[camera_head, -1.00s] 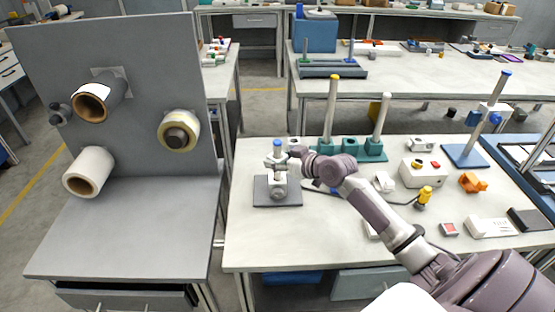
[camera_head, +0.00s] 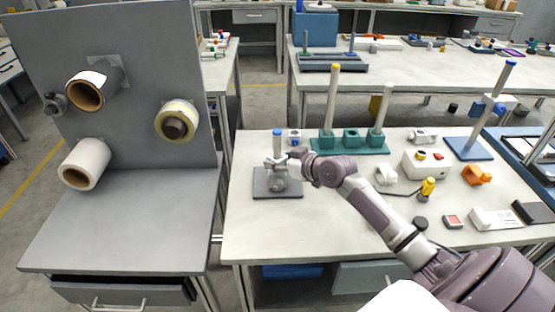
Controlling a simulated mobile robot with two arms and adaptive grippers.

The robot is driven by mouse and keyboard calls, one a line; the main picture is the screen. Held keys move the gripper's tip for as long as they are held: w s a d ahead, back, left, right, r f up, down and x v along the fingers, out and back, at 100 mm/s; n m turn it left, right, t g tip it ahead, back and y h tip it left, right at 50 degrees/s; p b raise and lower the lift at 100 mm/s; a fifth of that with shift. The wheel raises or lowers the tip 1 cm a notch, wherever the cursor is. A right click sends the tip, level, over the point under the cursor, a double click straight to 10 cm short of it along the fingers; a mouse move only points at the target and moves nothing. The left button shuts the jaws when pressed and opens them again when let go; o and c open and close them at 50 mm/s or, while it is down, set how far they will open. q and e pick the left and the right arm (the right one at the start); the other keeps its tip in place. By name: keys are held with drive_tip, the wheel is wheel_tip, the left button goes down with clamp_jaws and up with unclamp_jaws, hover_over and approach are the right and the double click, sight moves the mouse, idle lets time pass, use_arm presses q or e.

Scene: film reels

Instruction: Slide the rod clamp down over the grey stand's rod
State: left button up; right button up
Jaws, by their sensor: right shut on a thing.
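The grey stand (camera_head: 262,190) is on the near workbench, left of its middle. Its upright rod (camera_head: 278,146) has a blue tip. The rod clamp (camera_head: 277,172), small and pale grey, is low on the rod near the base, and the rod's upper part sticks out above it. The clamp appears to be around the rod; whether it touches the base is too small to tell. My right gripper (camera_head: 288,162) reaches in from the right and is shut on the clamp; its fingertips are partly hidden. My left gripper is not in view.
A teal stand (camera_head: 350,142) with yellow-tipped and white-tipped posts is just behind my right arm. A blue stand (camera_head: 470,149) with a tall rod, a button box (camera_head: 425,168) and an orange part (camera_head: 477,175) are to the right. The bench front left is clear.

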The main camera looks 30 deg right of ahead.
drive_tip(key=shift+f+b, duration=0.35)
drive_tip(key=shift+f, duration=0.25)
drive_tip(key=o, duration=1.4)
drive_tip(key=shift+c, duration=0.2)
drive_tip(key=shift+s, duration=0.1)
drive_tip(key=v, duration=1.2)
drive_tip(key=shift+f, duration=0.1)
